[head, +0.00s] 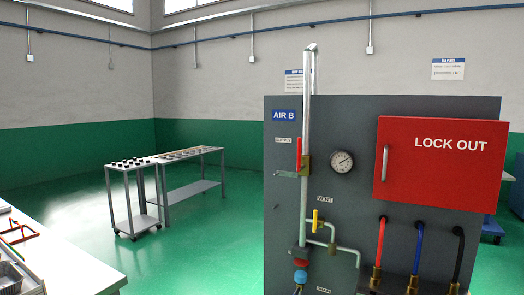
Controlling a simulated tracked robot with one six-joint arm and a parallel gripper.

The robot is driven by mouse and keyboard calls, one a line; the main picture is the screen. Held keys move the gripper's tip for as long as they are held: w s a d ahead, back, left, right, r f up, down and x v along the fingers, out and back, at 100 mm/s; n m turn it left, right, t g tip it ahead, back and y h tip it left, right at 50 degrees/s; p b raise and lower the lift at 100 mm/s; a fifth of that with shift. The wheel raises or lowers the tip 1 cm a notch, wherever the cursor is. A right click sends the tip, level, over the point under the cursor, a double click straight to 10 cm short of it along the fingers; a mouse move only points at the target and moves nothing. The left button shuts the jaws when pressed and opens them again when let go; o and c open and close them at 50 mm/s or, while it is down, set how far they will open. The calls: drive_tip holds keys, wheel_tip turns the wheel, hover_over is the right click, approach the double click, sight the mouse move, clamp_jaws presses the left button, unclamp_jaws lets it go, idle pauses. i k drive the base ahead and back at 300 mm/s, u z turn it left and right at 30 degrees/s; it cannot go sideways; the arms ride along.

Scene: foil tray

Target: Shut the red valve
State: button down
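The red valve lever (299,153) is in the head view, on the vertical grey pipe (309,110) of the dark panel, beside the SUPPLY label (284,140). The lever stands upright, in line with the pipe. A brass-coloured valve body (306,165) is just below and right of it. A short flat grey piece (286,174) sticks out to the left at that height. My gripper is not in view.
The dark panel (350,220) also carries a gauge (341,161), a yellow lever (315,220), a red LOCK OUT box (440,165) and coloured hoses. Green floor (190,240) between is clear.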

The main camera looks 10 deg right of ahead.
sight(299, 155)
drive_tip(key=u, duration=0.35)
drive_tip(key=i, duration=0.55)
drive_tip(key=u, duration=0.8)
drive_tip(key=i, duration=0.45)
drive_tip(key=u, duration=0.2)
